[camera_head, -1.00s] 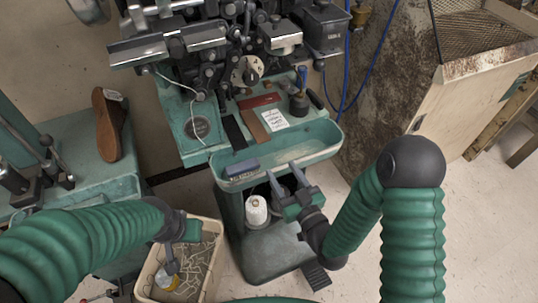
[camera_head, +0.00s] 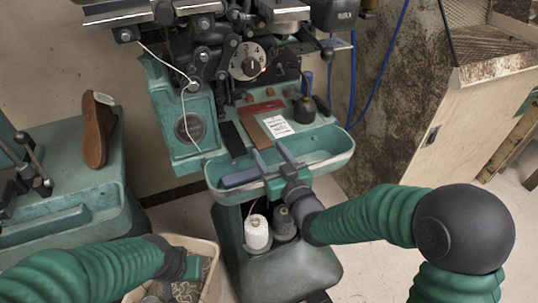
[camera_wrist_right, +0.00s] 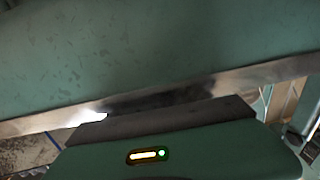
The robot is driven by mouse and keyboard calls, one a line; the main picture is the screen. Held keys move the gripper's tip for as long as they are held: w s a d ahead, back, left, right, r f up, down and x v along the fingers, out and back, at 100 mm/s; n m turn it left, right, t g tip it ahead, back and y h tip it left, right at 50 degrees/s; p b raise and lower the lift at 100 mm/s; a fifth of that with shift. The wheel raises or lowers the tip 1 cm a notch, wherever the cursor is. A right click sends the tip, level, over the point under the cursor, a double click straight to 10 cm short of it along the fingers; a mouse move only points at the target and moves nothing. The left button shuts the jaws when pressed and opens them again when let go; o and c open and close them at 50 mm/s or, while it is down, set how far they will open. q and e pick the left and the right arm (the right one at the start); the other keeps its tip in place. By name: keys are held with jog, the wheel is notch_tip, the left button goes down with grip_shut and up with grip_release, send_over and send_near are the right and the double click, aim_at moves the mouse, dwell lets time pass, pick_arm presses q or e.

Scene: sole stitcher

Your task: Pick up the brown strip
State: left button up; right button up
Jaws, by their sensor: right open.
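The brown strip (camera_head: 254,131) lies flat on the green bed of the stitching machine, between a black strip (camera_head: 232,138) and a white printed card (camera_head: 277,126). My right gripper (camera_head: 268,152) is open and empty. In the head view it shows over the machine's front tray, its fingers pointing toward the strip's near end; height above the tray is hard to tell. The wrist view shows green surface and a metal edge, with no strip. My left gripper (camera_head: 188,268) is at the lower left, over a bin; its fingers are partly cut off.
Thread spools (camera_head: 257,232) sit below. A brown shoe sole (camera_head: 97,135) is at left. The bin (camera_head: 208,250) is below my left gripper.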

jog(key=shift+w+a, duration=0.15)
jog(key=shift+w, duration=0.2)
